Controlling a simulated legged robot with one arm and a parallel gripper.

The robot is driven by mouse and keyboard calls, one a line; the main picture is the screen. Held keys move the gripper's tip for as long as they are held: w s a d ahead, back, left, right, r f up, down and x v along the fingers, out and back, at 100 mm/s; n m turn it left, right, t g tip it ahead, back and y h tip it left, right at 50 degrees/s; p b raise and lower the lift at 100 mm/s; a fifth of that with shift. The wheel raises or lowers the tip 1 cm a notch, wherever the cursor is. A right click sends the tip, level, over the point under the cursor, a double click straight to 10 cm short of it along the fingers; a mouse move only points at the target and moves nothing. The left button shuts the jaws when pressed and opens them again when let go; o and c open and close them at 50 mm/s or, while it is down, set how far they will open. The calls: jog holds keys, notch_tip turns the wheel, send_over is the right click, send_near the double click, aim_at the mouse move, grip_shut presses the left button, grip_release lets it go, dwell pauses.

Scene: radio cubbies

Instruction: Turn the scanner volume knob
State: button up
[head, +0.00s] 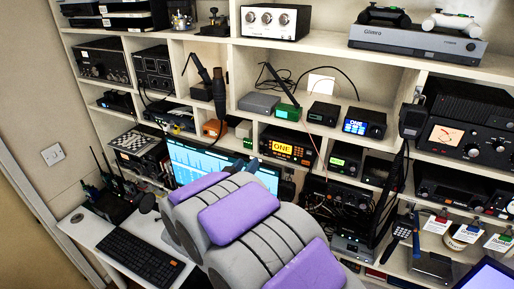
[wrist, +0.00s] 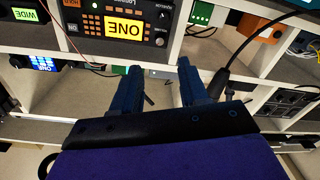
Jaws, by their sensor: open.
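The scanner (head: 287,147), a black radio with a bright yellow "ONE" display and orange keys, sits in a middle cubby. It shows upside down at the top of the wrist view (wrist: 92,22). A small round volume knob (wrist: 160,41) appears on its face beside the display, though its label is too small to read surely. My gripper (wrist: 158,65) is open and empty, its two dark fingers pointing toward the scanner's knob end. The fingertips appear below the knob in the wrist view, apart from it. In the head view my grey and purple arm mostly hides the gripper.
Another radio with a blue "ONE" display (head: 364,121) stands to the right. A green box (head: 288,112) is above the scanner. A monitor (head: 195,163) and keyboard (head: 139,256) are at lower left.

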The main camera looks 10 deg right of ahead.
aim_at(262, 144)
jog(key=x, duration=0.8)
jog(key=shift+w+d, duration=0.15)
jog(key=shift+w, duration=0.8)
jog(key=shift+w+d, duration=0.1)
jog(key=shift+d, duration=0.65)
jog(key=shift+a, duration=0.3)
jog(key=c, duration=0.6)
jog(key=shift+d, duration=0.1)
grip_shut()
